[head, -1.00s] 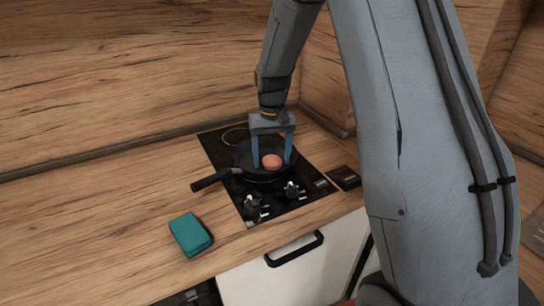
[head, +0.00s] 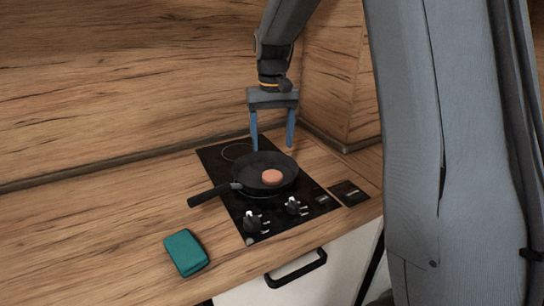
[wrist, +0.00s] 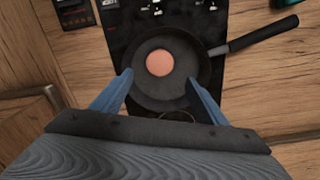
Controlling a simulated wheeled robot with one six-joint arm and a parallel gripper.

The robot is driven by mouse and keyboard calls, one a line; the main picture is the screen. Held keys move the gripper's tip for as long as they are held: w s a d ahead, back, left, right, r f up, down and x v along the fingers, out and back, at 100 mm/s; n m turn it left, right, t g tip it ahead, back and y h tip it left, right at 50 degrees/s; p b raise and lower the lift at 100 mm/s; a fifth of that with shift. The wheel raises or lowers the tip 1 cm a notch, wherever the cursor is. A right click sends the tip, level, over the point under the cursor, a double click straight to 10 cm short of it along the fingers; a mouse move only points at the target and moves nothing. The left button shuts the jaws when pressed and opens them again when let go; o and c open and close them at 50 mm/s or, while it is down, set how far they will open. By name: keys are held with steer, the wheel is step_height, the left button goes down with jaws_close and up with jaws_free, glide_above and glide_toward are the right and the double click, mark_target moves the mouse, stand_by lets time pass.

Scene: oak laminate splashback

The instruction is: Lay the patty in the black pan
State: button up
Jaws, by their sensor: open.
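The patty (head: 272,177) is a small round pinkish-orange disc. It lies flat inside the black pan (head: 247,172), right of the pan's middle in the head view. The pan rests on the black cooktop with its handle pointing left. My gripper (head: 271,147) is open and empty, with its blue fingers above the far edge of the pan, apart from the patty. In the wrist view the patty (wrist: 159,63) sits in the pan (wrist: 177,100), beyond the open fingertips (wrist: 160,80).
The black cooktop (head: 218,165) has knobs (head: 294,206) along its front. A teal block (head: 186,253) lies on the wooden counter (head: 110,215) at the front left. The splashback rises behind. The counter left of the pan is clear.

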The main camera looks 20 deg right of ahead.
steer(key=shift+n+t, duration=0.5)
steer(key=s+f, duration=0.3)
steer(key=s, duration=0.5)
steer(key=s+a+f, duration=0.1)
steer(key=s+f, duration=0.2)
steer(key=s, duration=0.5)
steer(key=s+f, duration=0.4)
steer(key=s, duration=0.4)
steer(key=shift+a+f, duration=0.1)
steer(key=shift+a, duration=0.1)
